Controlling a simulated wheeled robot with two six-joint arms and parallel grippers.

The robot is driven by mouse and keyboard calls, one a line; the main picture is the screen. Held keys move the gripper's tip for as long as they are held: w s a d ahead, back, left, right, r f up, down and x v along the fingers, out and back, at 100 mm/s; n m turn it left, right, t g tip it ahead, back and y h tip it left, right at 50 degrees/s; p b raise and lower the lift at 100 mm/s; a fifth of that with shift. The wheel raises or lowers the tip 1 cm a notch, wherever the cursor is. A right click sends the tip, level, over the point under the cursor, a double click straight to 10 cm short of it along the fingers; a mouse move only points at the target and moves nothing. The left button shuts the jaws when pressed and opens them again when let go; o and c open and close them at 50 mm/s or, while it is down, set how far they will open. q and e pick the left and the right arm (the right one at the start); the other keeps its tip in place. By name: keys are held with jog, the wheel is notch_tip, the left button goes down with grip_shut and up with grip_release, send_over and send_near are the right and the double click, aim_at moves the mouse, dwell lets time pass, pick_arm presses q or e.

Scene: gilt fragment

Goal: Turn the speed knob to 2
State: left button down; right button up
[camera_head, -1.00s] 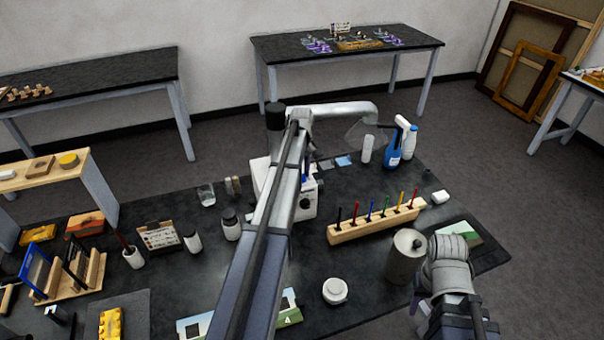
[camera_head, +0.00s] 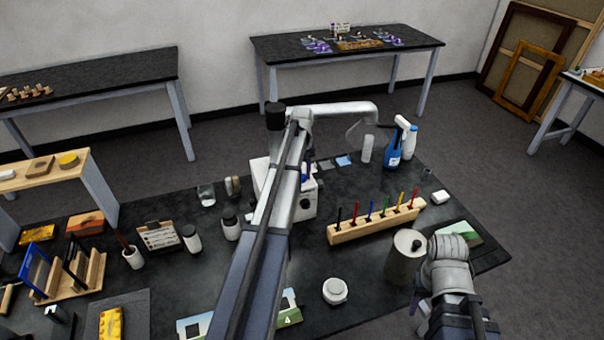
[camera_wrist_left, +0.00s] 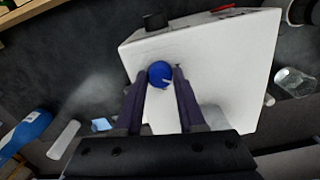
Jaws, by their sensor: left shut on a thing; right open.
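A white box-shaped device (camera_head: 302,207) stands on the dark table, partly hidden by my left arm in the head view. In the left wrist view the box (camera_wrist_left: 225,60) carries a round blue knob (camera_wrist_left: 160,72) with a small pale mark. My left gripper (camera_wrist_left: 160,80) has its two dark fingers on either side of this knob and is shut on it. The knob's scale numbers cannot be read. A black knob (camera_wrist_left: 155,21) sits on another side of the box. My right gripper (camera_head: 460,318) is low at the right, away from the box, its fingertips unclear.
A wooden rack (camera_head: 375,225) of coloured tools stands right of the box. A blue spray bottle (camera_head: 394,155) is behind it. A glass (camera_head: 206,194) and dark-capped jars (camera_head: 231,229) stand to the left. A round white object (camera_head: 335,290) lies in front.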

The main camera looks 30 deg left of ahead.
aim_at(302, 176)
pick_arm(q)
jog(key=m, duration=0.5)
jog(key=shift+m, duration=0.3)
jog(key=m, duration=0.5)
jog(key=shift+m, duration=0.4)
jog(key=c, duration=0.5)
grip_release()
jog(key=shift+r, duration=0.1)
notch_tip(302, 176, up, 8)
jog(key=p, duration=0.8)
